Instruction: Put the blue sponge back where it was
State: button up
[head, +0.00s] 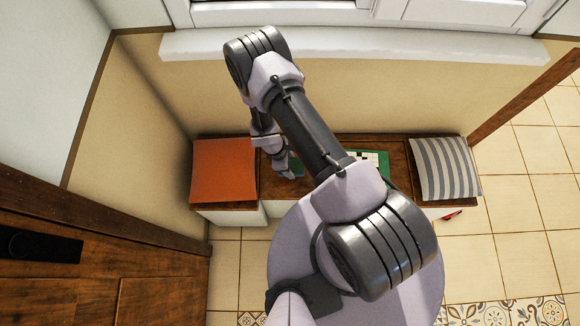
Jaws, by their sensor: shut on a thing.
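My gripper (288,173) is low over the dark wooden bench (270,188), just right of the orange cushion. It is shut on the blue sponge (297,166), which shows only as a small blue patch beside the fingers. The rest of the sponge is hidden by my gripper and arm. I cannot tell whether the sponge touches the bench top.
An orange cushion (223,170) lies on the bench's left end and a striped cushion (445,168) on its right. A green board with a black-and-white pattern (372,158) lies between, partly behind my arm. A red object (452,215) lies on the tiled floor.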

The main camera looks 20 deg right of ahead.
jog(key=shift+w+d, duration=0.1)
jog(key=shift+w, duration=0.35)
notch_tip(320, 180, down, 4)
jog(key=b, duration=0.2)
jog(key=shift+w+b, duration=0.1)
jog(key=shift+b, duration=0.2)
jog(key=shift+r, duration=0.2)
jog(key=shift+c, duration=0.6)
jog(key=shift+f, duration=0.15)
jog(key=o, duration=1.3)
jog(key=p+v, duration=0.5)
jog(key=v, duration=0.7)
jog(key=shift+w+r+p, duration=0.1)
jog(key=shift+r+p, duration=0.15)
jog(key=shift+p, duration=0.1)
